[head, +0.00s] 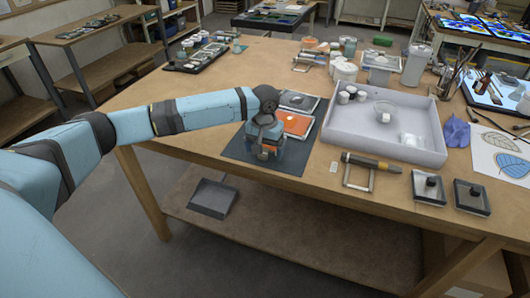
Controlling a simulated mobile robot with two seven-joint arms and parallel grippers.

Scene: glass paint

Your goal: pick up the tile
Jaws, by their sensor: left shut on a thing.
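My left gripper (264,155) points down over the dark mat (234,148) at the front left of the table. It is shut on a small tile, mostly hidden by the fingers; a bit of orange shows between them. I cannot tell whether the tile still touches the mat. A flat orange panel (298,125) lies just behind and right of the gripper, with a grey framed panel (299,101) behind it. My right gripper is not in view.
A large pale tray (335,138) holding jars and a glass bowl stands right of the mat. A dark-handled tool (370,161), a small frame (357,179) and two square blocks with knobs (428,188) (471,197) lie near the front edge.

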